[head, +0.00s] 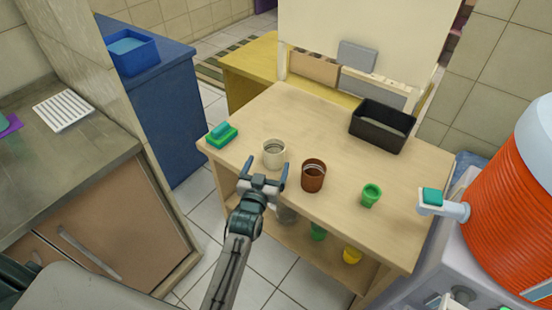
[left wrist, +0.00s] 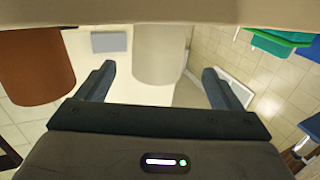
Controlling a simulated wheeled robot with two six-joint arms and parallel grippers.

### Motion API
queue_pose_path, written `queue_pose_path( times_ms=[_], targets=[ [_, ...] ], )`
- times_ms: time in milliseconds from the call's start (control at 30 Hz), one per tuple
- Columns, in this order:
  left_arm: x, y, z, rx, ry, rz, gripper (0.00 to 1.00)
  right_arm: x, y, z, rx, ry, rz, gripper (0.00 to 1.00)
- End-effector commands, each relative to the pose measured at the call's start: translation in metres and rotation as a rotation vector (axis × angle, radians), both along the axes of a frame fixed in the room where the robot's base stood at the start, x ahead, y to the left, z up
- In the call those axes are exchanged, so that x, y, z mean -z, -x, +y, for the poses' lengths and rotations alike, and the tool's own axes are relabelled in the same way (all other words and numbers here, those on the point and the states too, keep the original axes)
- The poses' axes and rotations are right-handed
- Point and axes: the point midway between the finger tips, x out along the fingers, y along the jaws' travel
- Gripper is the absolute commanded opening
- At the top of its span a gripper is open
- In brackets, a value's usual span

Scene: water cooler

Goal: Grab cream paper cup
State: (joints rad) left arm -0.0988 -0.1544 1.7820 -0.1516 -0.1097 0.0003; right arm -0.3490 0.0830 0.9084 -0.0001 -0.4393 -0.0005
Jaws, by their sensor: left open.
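The cream paper cup (head: 274,154) stands upright on the wooden table (head: 330,130), near its front edge. My left gripper (head: 264,174) is open just in front of the cup in the head view, with its two fingers pointing toward it. In the left wrist view the cup (left wrist: 158,55) appears between and beyond the two fingertips of the left gripper (left wrist: 157,80). Nothing is held in it. My right gripper is not in view.
A brown cup (head: 313,176) stands close to the right of the cream cup. A green cup (head: 371,195) is farther right. A green sponge-like block (head: 221,135) lies at the left corner. A black bin (head: 382,126) sits at the back right. An orange water cooler (head: 510,220) stands right.

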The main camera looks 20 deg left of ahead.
Motion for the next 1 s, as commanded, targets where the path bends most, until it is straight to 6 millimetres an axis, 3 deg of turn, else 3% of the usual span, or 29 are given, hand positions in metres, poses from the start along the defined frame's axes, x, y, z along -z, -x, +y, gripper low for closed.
queue_pose_path(
  times_ms=[233,500,833,1000],
  targets=[
    [-0.002,-0.020,0.000,0.000,-0.002,-0.001,0.87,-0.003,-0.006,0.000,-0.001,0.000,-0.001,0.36],
    [-0.004,-0.057,-0.001,0.000,-0.004,-0.001,0.87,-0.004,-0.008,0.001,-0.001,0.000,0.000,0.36],
    [-0.004,-0.064,-0.001,0.000,-0.003,0.001,0.87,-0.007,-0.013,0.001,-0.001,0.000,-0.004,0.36],
    [-0.004,-0.064,-0.001,0.000,-0.003,0.000,0.54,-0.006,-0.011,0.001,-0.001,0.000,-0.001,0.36]
  ],
)
